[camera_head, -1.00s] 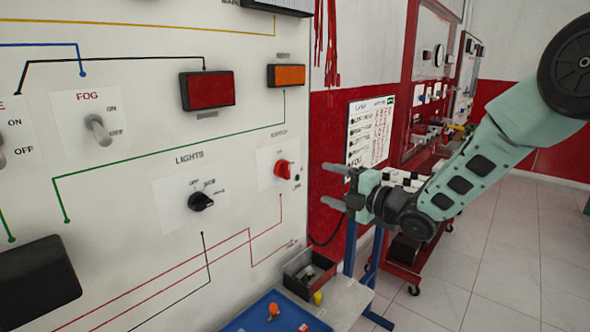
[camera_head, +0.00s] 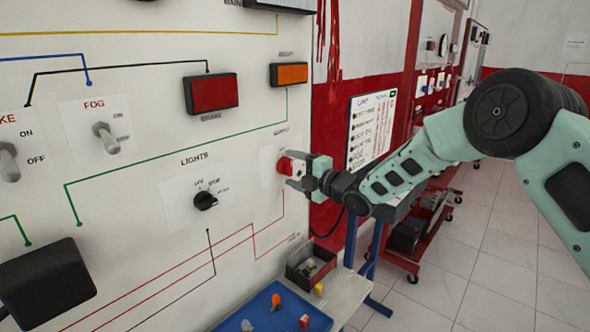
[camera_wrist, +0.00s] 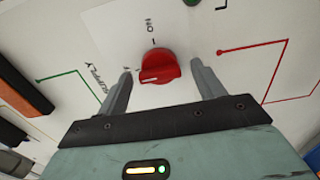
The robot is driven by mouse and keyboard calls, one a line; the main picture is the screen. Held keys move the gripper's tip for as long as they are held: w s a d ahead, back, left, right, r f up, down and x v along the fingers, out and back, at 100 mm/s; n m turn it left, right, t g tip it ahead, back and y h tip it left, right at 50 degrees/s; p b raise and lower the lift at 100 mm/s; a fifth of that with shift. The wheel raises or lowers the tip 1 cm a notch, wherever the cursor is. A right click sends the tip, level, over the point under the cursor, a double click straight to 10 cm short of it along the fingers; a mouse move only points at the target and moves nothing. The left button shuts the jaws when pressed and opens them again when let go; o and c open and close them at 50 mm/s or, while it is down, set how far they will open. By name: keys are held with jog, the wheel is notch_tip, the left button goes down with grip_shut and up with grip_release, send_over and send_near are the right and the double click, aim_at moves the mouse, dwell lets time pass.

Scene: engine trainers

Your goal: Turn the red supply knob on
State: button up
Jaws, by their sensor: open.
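The red supply knob (camera_head: 284,165) is on the white panel, at the right end, above the red wiring lines. In the wrist view the knob (camera_wrist: 159,67) sits between and just beyond the fingertips, with "ON" printed above it and "SUPPLY" to its left. My gripper (camera_head: 290,170) is open, one finger on each side of the knob. In the wrist view my gripper (camera_wrist: 161,72) shows a gap between each finger and the knob. In the head view the gripper partly covers the knob and its label.
The black lights knob (camera_head: 205,201) is left of the supply knob. An orange lamp (camera_head: 289,74) and a red lamp (camera_head: 211,94) are above. A small bin (camera_head: 312,262) and a blue tray (camera_head: 262,318) are below. A whiteboard (camera_head: 371,132) stands right of the panel.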

jog(key=c, duration=1)
jog(key=shift+f+b, duration=0.1)
jog(key=shift+b, duration=0.25)
jog(key=m+b, duration=0.2)
jog(key=shift+f+m+b, duration=0.15)
jog(key=shift+m+b, duration=0.15)
jog(key=shift+m, duration=0.1)
jog(key=m+b, duration=0.2)
jog(key=m, duration=1.3)
